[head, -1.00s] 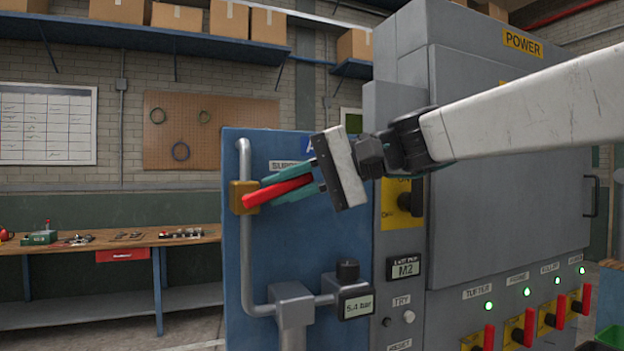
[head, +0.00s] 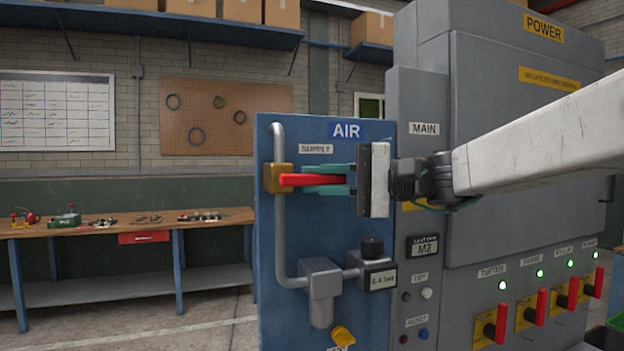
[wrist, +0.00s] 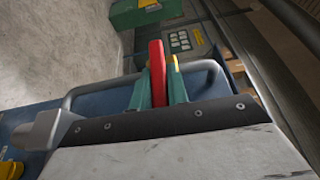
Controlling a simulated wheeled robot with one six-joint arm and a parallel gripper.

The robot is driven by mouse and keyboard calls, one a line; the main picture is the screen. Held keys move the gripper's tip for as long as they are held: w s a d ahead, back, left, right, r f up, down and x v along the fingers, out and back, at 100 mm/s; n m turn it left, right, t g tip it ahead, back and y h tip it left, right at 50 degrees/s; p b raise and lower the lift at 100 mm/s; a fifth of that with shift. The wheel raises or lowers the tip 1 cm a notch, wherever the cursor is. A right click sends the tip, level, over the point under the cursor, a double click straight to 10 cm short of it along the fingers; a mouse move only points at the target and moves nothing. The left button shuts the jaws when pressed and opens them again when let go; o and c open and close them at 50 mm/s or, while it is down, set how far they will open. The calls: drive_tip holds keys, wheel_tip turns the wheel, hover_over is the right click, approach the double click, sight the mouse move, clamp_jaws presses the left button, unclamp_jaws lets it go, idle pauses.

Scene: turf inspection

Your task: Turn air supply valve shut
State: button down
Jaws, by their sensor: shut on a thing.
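The air supply valve has a brass body (head: 278,178) on a vertical grey pipe (head: 279,240), on the blue AIR panel (head: 345,235). Its red handle (head: 310,180) points right, about level, across the pipe's line. My gripper (head: 325,179) comes from the right, its teal fingers shut above and below the handle. In the wrist view the red handle (wrist: 157,72) stands between the teal fingers, with the brass body partly hidden behind it. The gauge (head: 381,280) below reads about 5.4 bar.
The grey power cabinet (head: 500,180) stands right of the panel, with several red switch levers (head: 501,323) under green lamps. A yellow knob (head: 343,336) sits low on the panel. A workbench (head: 140,228) stands at the back left.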

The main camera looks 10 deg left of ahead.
sight(333, 180)
drive_tip(key=c, duration=1.4)
unclamp_jaws()
drive_tip(key=shift+o, duration=0.2)
drive_tip(key=shift+d, duration=0.1)
drive_tip(key=d, duration=0.7)
drive_tip(key=shift+w+d, duration=0.3)
drive_tip(key=s+d+f+t+h, duration=0.1)
drive_tip(key=s+d+f+h, duration=0.8)
drive_tip(key=s+d+f, duration=0.3)
drive_tip(key=s+d+f+m+t+h, duration=0.1)
drive_tip(key=s+d+f+t+h, duration=0.1)
drive_tip(key=s+d+f+h, duration=0.7)
drive_tip(key=s+d+f, duration=0.2)
drive_tip(key=s+f, duration=0.2)
drive_tip(key=f, duration=0.3)
drive_tip(key=shift+d+f, duration=0.3)
drive_tip(key=shift+d, duration=0.1)
